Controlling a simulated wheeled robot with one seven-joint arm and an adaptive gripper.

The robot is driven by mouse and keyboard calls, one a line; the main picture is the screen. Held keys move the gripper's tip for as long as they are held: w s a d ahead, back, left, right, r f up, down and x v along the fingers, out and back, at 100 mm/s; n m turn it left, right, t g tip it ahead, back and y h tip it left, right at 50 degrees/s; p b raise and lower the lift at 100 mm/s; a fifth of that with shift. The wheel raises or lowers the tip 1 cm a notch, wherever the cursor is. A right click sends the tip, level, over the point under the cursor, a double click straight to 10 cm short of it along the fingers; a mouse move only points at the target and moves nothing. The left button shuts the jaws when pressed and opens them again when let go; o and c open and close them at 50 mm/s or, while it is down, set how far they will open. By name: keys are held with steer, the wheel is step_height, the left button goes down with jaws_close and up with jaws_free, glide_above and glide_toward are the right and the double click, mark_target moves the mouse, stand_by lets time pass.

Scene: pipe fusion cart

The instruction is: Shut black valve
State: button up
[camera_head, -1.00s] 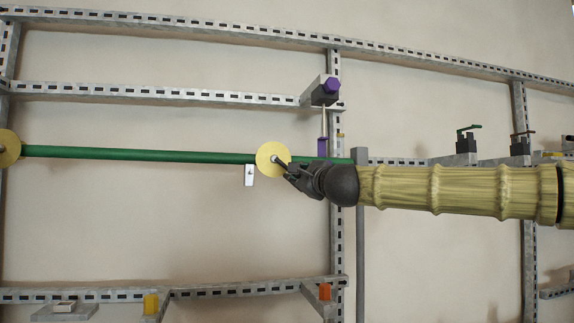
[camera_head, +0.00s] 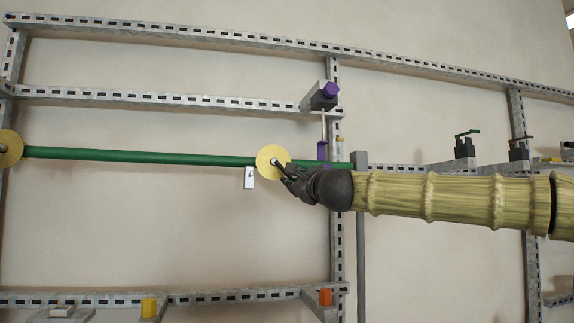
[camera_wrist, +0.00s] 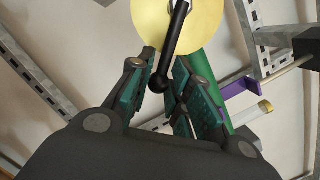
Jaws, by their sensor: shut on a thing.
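The black valve lever (camera_wrist: 171,50) sticks out from a round yellow disc (camera_head: 268,160) on a green pipe (camera_head: 140,155). In the head view the lever slants down and to the right from the disc's middle. My gripper (camera_head: 290,178) is at the lever's outer end, and my arm comes in from the right. In the wrist view my gripper (camera_wrist: 163,88) has its green-padded fingers on both sides of the lever's rounded tip, closed on it. The yellow disc (camera_wrist: 158,22) is cut off at the top of that view. My fingers hide part of the lever in the head view.
A slotted metal frame (camera_head: 160,98) surrounds the pipe. A purple knob (camera_head: 330,90) sits above my gripper, with a purple piece (camera_head: 322,150) below it. A green-handled valve (camera_head: 465,147) and a dark-handled valve (camera_head: 519,147) stand to the right.

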steer(key=shift+s+a+f+m+b, duration=0.15)
steer(key=shift+a+f+m+b, duration=0.25)
steer(key=shift+m+b, duration=0.65)
steer(key=shift+t+b, duration=0.3)
steer(key=shift+b, duration=0.25)
steer(key=shift+a+h, duration=0.1)
steer(key=shift+h, duration=0.2)
steer(key=shift+s+a+f+m+b, duration=0.1)
steer(key=shift+a+f+m+b, duration=0.15)
steer(key=shift+m+b, duration=0.6)
steer(key=shift+s+a+f+m+b, duration=0.15)
steer(key=shift+a+m+b, duration=0.2)
steer(key=shift+b, duration=0.8)
steer(key=shift+r, duration=0.1)
